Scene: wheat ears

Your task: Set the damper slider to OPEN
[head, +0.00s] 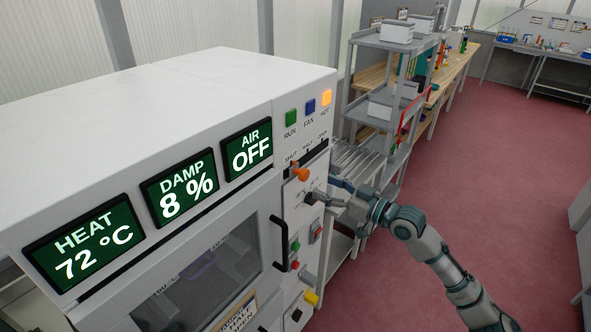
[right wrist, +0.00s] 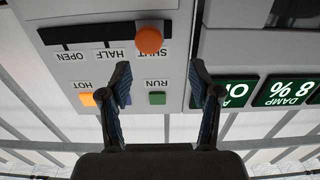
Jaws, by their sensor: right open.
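The damper slider's orange knob (head: 301,174) sits at the SHUT end of its dark slot on the machine's front panel, below the labels SHUT, HALF and OPEN. The right wrist view, which is upside down, also shows the round knob (right wrist: 149,40) over SHUT, with the empty slot running left to OPEN. My right gripper (head: 325,190) is beside the panel, just right of and slightly below the knob. In the wrist view, its open fingers (right wrist: 161,82) have nothing between them, and the knob lies beyond their tips. My left gripper is not in view.
The DAMP display (head: 180,188) reads 8 %, HEAT reads 72 °C and AIR reads OFF. A black door handle (head: 279,243) and several buttons and switches lie below the slider. A grey shelf (head: 392,100) stands behind. Red floor to the right is clear.

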